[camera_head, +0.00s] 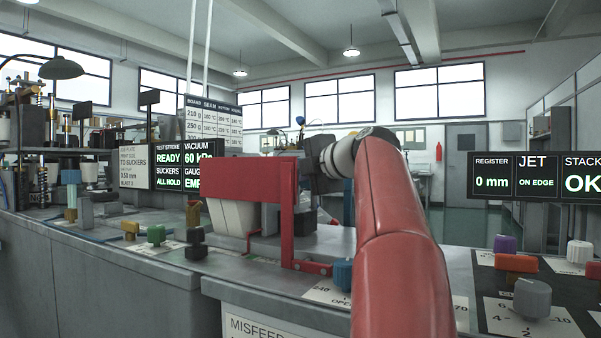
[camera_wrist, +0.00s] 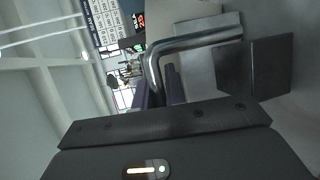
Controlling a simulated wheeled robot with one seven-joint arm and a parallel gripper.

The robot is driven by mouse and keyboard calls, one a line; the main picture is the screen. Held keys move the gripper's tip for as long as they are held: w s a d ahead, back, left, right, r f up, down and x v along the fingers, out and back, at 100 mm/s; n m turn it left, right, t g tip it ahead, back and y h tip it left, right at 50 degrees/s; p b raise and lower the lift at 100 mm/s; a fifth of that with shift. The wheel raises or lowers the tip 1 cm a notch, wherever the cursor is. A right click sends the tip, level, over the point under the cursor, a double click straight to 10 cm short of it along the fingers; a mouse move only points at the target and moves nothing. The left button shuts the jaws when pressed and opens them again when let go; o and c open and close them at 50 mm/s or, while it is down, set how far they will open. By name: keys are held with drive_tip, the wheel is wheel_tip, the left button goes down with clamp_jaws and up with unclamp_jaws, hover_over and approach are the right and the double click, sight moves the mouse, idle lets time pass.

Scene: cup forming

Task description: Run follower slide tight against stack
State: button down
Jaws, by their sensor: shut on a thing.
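A red bracket-shaped part (camera_head: 245,178), which may be the follower slide, stands over the bench in the head view. A pale stack (camera_head: 234,218) shows below its top panel, left of its red post. I cannot tell whether they touch. My gripper (camera_head: 317,175) is at the right side of the red part, its fingertips hidden there. In the wrist view a bent metal bar handle (camera_wrist: 202,38) runs down between the dark fingers of my gripper (camera_wrist: 162,88), which is shut on it. The exact contact is partly hidden.
The right display (camera_head: 535,175) reads register 0 mm, jet on edge, stack OK. A blue knob (camera_head: 342,273) stands close below my arm. Several coloured knobs line the bench front, including a grey dial (camera_head: 532,298). A dark plate (camera_wrist: 262,68) lies beside the handle.

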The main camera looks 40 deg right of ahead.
drive_tip(key=w, duration=0.1)
drive_tip(key=w+a, duration=0.1)
drive_tip(key=shift+w, duration=0.3)
drive_tip(key=c, duration=1.5)
unclamp_jaws()
drive_tip(key=shift+o, duration=0.2)
drive_tip(key=shift+s, duration=0.1)
drive_tip(key=s+r+b, duration=0.1)
drive_tip(key=s+b, duration=0.1)
drive_tip(key=s, duration=0.5)
drive_tip(key=shift+s+r, duration=0.2)
drive_tip(key=shift+s, duration=0.05)
